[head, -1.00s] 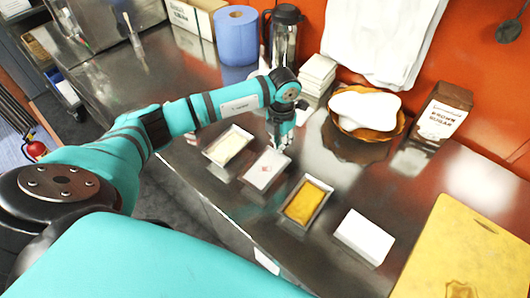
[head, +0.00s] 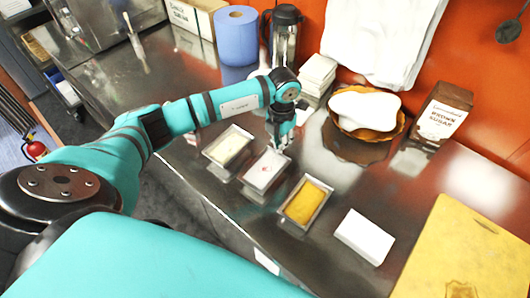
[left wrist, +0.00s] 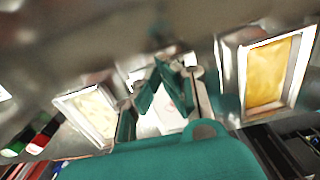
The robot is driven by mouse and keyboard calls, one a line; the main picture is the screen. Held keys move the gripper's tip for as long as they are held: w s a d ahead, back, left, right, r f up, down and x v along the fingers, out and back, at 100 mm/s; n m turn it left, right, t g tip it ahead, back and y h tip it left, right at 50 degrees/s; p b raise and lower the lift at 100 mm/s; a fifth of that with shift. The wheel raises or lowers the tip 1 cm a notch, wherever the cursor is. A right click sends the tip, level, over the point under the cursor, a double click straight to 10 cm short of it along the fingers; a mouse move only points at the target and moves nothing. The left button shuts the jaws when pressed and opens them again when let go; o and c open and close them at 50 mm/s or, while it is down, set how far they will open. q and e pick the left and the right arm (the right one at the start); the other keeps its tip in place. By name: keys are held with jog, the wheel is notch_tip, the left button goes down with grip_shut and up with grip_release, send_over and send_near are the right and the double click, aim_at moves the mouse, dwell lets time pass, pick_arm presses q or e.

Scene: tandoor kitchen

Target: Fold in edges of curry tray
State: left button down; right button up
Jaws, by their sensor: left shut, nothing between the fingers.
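A row of small rectangular trays stands on the steel counter. The curry tray (head: 305,203) is open and shows a flat yellow-orange filling inside a pale rim; it also shows at the right of the left wrist view (left wrist: 268,75). The middle tray (head: 264,171) has a white surface with a small red mark inside its rim. A tray with cream filling (head: 228,147) stands to its left. My left gripper (head: 280,146) is shut and empty over the back edge of the middle tray; whether it touches is unclear. Its fingers (left wrist: 168,82) also show in the left wrist view. My right gripper is out of view.
A closed white box (head: 364,237) stands right of the curry tray. Behind are stacked white boxes (head: 319,75), a brown bowl (head: 385,128) with white contents, a steel flask (head: 284,38), a blue roll (head: 237,36) and a brown sugar bag (head: 442,113). A yellow board (head: 450,240) lies at right.

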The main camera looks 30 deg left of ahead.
pick_arm(q)
jog(key=shift+f+b, duration=0.9)
jog(key=shift+f, duration=0.2)
jog(key=shift+r, duration=0.15)
dwell(0.3)
jog(key=shift+r+p, duration=1.65)
jog(key=shift+r, duration=0.8)
